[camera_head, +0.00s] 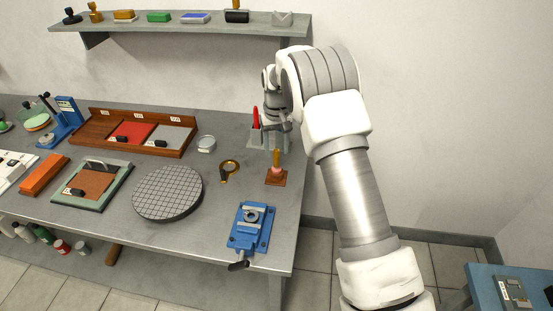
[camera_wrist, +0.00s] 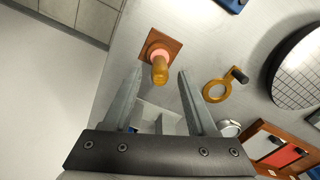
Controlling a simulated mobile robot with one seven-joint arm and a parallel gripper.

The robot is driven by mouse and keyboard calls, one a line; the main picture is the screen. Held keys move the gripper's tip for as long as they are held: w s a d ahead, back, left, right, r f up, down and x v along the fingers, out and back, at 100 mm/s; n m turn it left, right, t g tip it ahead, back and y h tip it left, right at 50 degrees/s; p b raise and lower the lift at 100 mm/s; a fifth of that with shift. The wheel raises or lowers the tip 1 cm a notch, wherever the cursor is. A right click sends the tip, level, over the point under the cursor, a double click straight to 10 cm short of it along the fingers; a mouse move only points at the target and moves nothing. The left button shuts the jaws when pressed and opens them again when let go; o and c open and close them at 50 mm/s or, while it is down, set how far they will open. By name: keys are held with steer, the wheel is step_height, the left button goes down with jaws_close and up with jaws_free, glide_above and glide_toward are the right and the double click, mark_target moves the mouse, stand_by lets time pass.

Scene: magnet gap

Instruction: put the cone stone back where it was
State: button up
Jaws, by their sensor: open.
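A pink piece with an orange-yellow upper part, which I take to be the cone stone (camera_head: 277,158), stands upright on a square brown base (camera_head: 276,178) near the table's right end. In the wrist view the piece (camera_wrist: 160,70) points toward the camera, with its brown base (camera_wrist: 152,46) behind it. My gripper (camera_wrist: 160,74) is open, and its two fingers lie either side of the orange end in that view. Contact cannot be told. In the head view my gripper (camera_head: 274,126) is behind and above the piece, partly hidden by my wrist.
A magnifier (camera_head: 230,168), a round gridded plate (camera_head: 167,194) and a blue vise (camera_head: 251,228) stand nearby. A pale grey holder (camera_head: 257,139) with a red item (camera_head: 255,118) is behind, partly hidden. The table's right edge is close; a wall shelf (camera_head: 190,20) is above.

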step_height(320, 180, up, 7)
steer(key=shift+f, duration=0.15)
steer(key=shift+s+d+r, duration=0.1)
steer(key=shift+r, duration=0.45)
steer(key=s+d+r+m+t, duration=0.1)
steer(key=s+d+r, duration=0.3)
steer(key=s+r, duration=0.4)
steer(key=s+d+r+t, duration=0.2)
steer(key=s+d+r, duration=0.2)
steer(key=s+r, duration=0.4)
steer(key=s+d+m+t, duration=0.1)
steer(key=s+d, duration=0.3)
steer(key=s, duration=1.7)
steer(key=shift+d+f+t, duration=0.15)
steer(key=shift+f+t, duration=0.05)
steer(key=shift+t, duration=0.6)
